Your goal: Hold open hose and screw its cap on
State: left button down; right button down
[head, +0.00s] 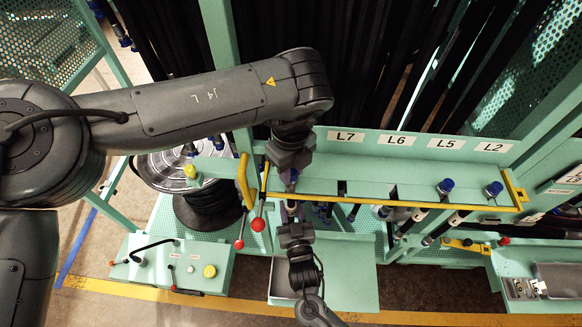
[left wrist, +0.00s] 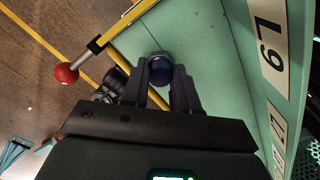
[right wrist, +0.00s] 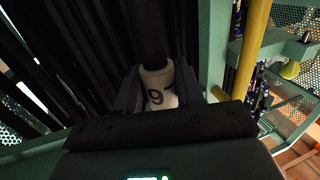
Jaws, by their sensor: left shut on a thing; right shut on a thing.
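My left gripper (head: 291,176) is in front of the green rack, left of the L7 label. In the left wrist view a round blue cap (left wrist: 161,70) sits between its fingers, which are shut on it. My right gripper (head: 292,218) is just below the left one in the head view. In the right wrist view its fingers are shut around a black hose (right wrist: 151,35) at a white sleeve (right wrist: 159,88) marked with what looks like a 9. The hose's open end is hidden, and I cannot tell whether the cap touches it.
The green rack (head: 420,172) has L7, L6, L5 and L2 labels; blue caps (head: 445,186) stand at L5 and L2. A yellow handle (head: 244,181) and red-knobbed levers (head: 257,225) are close left of the grippers. A control box (head: 172,265) is lower left.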

pick_arm(q)
jog(key=c, duration=0.8)
grip_release()
jog(key=shift+r, duration=0.1)
notch_tip(320, 180, up, 12)
jog(key=shift+f, duration=0.1)
pick_arm(e)
jog(key=c, duration=0.6)
grip_release()
